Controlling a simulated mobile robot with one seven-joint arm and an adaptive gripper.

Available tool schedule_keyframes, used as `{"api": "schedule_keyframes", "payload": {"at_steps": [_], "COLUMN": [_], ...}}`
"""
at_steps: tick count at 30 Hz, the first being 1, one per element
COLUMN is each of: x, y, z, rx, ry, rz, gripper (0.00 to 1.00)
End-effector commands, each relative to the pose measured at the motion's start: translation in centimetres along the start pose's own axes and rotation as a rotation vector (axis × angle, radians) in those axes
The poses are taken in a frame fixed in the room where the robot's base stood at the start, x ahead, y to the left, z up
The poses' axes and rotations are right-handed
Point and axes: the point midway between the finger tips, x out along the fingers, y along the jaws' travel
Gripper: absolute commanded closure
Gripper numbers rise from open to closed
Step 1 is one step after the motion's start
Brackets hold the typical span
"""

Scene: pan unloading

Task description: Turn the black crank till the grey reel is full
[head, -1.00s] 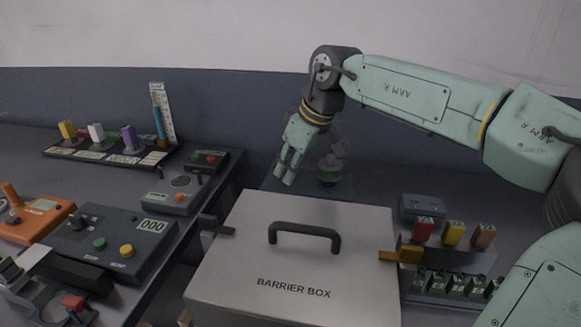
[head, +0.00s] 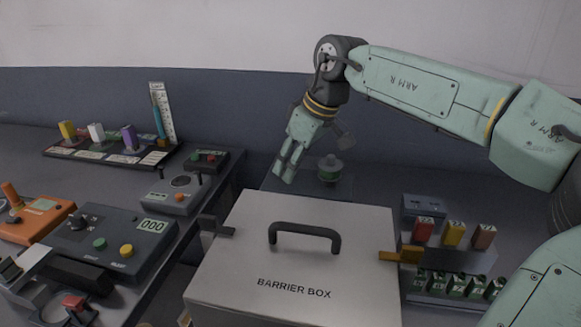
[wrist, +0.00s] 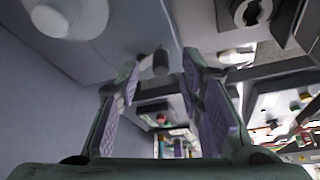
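A small round grey-green piece (head: 330,168), which looks like the reel, stands on a dark base behind the barrier box. My gripper (head: 284,172) hangs low to the left of it, fingers pointing down, apart from it. In the wrist view my gripper (wrist: 156,80) is open, its two purple-padded fingers apart with nothing held. A short dark cylinder (wrist: 160,62), possibly the crank's handle, shows in the gap near the fingertips; I cannot tell its distance. A pale round piece (wrist: 70,18), perhaps the reel, is at the wrist view's top left. The crank cannot be made out in the head view.
The barrier box (head: 285,260), with a black handle on top, stands in front of my gripper. A left bench carries a grey console (head: 110,240), an orange box (head: 35,220) and a peg rack (head: 110,150). A coloured-block rack (head: 450,250) is at right.

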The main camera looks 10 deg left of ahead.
Motion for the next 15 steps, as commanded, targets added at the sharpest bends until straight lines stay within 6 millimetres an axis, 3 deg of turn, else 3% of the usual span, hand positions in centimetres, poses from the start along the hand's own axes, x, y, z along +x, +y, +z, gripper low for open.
{"api": "schedule_keyframes", "payload": {"at_steps": [9,15], "x": [-6.8,-9.5], "y": [0.0,0.0], "z": [0.0,0.0], "rx": [0.001,-0.001], "ry": [0.003,0.0], "rz": [0.001,-0.001], "gripper": [0.65,0.65]}}
